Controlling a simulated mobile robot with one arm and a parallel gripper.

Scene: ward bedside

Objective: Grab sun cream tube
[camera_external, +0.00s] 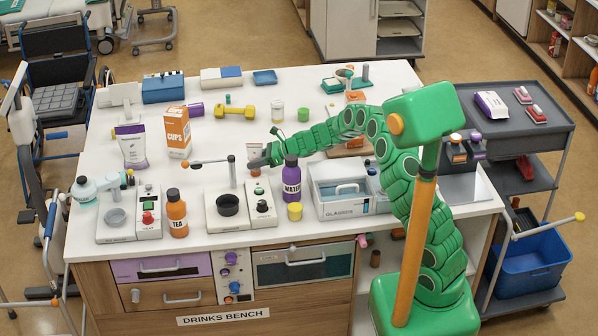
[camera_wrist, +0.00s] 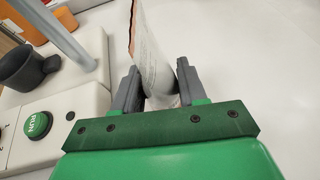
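A pale tube-like item with small print and an orange-brown edge (camera_wrist: 157,50) stands between the fingers of my gripper (camera_wrist: 158,78) in the wrist view. I cannot read its label, so I cannot confirm it is the sun cream tube. Both fingers are very close to its sides; whether they press on it is not clear. In the external view my gripper (camera_external: 259,160) is low over the bench, behind the purple water bottle (camera_external: 291,180), and largely hides the item there.
A machine with a black cup (camera_external: 228,204) and a green RUN button (camera_wrist: 37,125) stands close on the left. A glasses box (camera_external: 345,205), a tea bottle (camera_external: 176,214), an orange cups carton (camera_external: 176,132) and a purple-white pouch (camera_external: 131,147) share the white bench (camera_external: 300,90).

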